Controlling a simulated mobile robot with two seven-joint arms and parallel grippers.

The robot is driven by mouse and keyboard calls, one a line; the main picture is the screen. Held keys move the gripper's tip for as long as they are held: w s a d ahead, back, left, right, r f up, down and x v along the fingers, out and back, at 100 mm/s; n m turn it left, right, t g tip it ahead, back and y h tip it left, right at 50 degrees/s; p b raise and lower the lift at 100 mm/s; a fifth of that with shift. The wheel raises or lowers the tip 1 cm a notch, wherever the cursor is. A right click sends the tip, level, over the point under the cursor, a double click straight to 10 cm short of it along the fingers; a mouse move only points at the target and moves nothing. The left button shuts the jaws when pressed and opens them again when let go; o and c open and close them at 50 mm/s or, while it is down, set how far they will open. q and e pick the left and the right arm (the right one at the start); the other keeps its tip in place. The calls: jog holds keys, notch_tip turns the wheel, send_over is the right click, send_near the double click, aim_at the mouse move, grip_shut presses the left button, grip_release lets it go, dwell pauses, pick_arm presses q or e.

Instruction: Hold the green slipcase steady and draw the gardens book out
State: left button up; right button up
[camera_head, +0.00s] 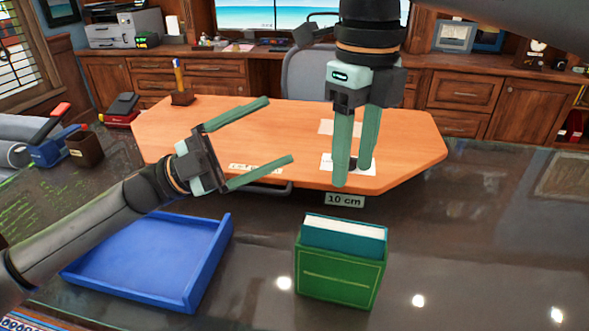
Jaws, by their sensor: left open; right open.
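The green slipcase (338,277) stands upright on the dark glossy surface at the lower middle. A book with a teal cover, which I take to be the gardens book (343,237), sits inside it with its top edge and pale pages showing above the rim. Its title is not visible. My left gripper (281,129) is open and empty, up and to the left of the slipcase, its fingers pointing right. My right gripper (353,176) is open and points down above the slipcase in the picture, apart from the book.
A blue tray (148,262) lies empty to the left of the slipcase. An orange wooden desk (270,125) stands beyond. The dark surface (480,240) to the right is clear.

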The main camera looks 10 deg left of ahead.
aim_at(298, 245)
pick_arm(q)
jog(key=d+f+n+g+y, duration=0.1)
jog(key=d+f+n+g, duration=0.1)
jog(key=f, duration=0.4)
jog(key=s+d+f+n+g+y, duration=0.1)
jog(key=f+n+g, duration=0.1)
jog(key=f, duration=0.4)
jog(key=s+d+f+n+g+y, duration=0.1)
jog(key=d+f+n+g+y, duration=0.1)
jog(key=f, duration=0.4)
jog(key=shift+d+f+n, duration=0.25)
jog(key=shift+d+n, duration=0.05)
jog(key=shift+d, duration=0.05)
jog(key=shift+w+a+f+n+g+y, duration=0.15)
jog(key=shift+f+n+g+y, duration=0.2)
jog(key=shift+f, duration=0.25)
jog(key=shift+d+f, duration=0.1)
jog(key=shift+d, duration=0.15)
jog(key=shift+s+d, duration=0.2)
jog(key=shift+d, duration=1.5)
jog(key=shift+s+d, duration=0.15)
jog(key=shift+d, duration=1.55)
